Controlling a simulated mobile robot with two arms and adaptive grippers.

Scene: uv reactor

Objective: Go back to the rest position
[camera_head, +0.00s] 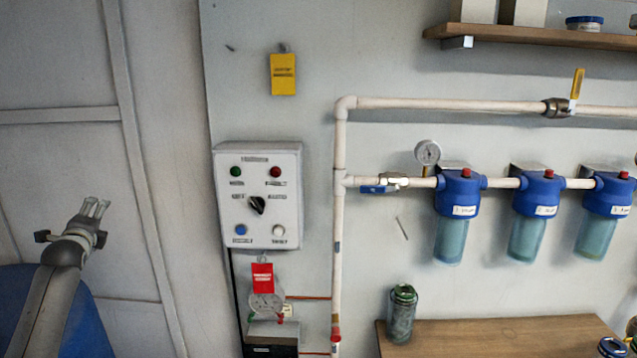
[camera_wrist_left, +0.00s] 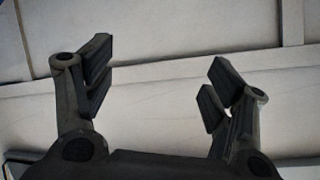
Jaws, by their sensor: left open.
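My left gripper (camera_head: 95,209) is at the left of the head view, raised in front of the bare wall panels and well to the left of the control box (camera_head: 258,196). It is empty. In the left wrist view its two fingers (camera_wrist_left: 160,85) stand wide apart with only pale wall panelling between and behind them. My right gripper is in neither view.
The control box has a black knob (camera_head: 257,205), and a red tag (camera_head: 262,277) hangs below it. White pipes (camera_head: 339,240) lead to blue filters (camera_head: 459,195). A wooden bench (camera_head: 480,338) with a canister (camera_head: 402,312) stands lower right. Space around the left gripper is clear.

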